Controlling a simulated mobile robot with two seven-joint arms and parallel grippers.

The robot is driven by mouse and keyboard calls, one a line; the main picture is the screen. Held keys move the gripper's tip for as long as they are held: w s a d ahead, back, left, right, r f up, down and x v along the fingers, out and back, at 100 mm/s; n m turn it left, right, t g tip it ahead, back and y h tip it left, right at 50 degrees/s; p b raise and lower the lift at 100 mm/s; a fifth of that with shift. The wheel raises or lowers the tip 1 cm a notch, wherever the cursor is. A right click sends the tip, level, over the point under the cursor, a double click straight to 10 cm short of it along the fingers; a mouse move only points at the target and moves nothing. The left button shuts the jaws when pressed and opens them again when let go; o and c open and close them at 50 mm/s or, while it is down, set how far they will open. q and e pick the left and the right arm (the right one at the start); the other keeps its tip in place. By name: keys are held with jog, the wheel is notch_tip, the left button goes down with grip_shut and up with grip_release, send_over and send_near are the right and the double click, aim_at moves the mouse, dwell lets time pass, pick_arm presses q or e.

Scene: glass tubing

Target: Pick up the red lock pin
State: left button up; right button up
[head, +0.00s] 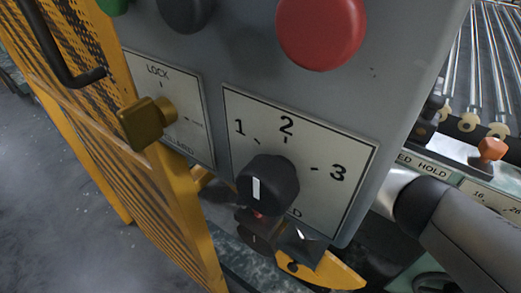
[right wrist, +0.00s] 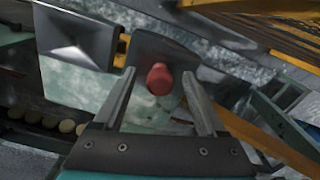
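The red lock pin (right wrist: 160,79) shows its round red end in the right wrist view, against a dark block (right wrist: 180,52). My right gripper (right wrist: 159,75) is open, with one finger on each side of the pin and a visible gap on both sides. How deep the fingertips reach along the pin is hard to tell. In the head view only a small bit of red (head: 258,215) shows below the black selector knob. My right arm (head: 440,215) comes in from the right there, and its gripper is hidden behind the panel. My left gripper is not in view.
A grey control panel (head: 225,60) with a red button (head: 321,32), a black selector knob (head: 268,184) and a brass lock knob (head: 147,122) stands in front. A yellow mesh guard (head: 150,215) is on the left. A roller conveyor (head: 490,55) is at upper right.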

grip_shut()
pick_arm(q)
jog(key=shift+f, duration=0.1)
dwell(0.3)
pick_arm(e)
jog(key=shift+r, duration=0.45)
notch_tip(320, 180, up, 6)
jog(key=shift+f+p, duration=0.1)
jog(key=shift+p, duration=1.05)
jog(key=shift+w+r+p, duration=0.15)
jog(key=shift+r+p, duration=0.25)
jog(key=shift+r, duration=0.95)
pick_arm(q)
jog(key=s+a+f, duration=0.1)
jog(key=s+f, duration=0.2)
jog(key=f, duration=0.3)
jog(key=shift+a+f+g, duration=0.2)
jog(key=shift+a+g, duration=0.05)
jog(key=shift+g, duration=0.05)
pick_arm(e)
jog(key=shift+r, duration=0.25)
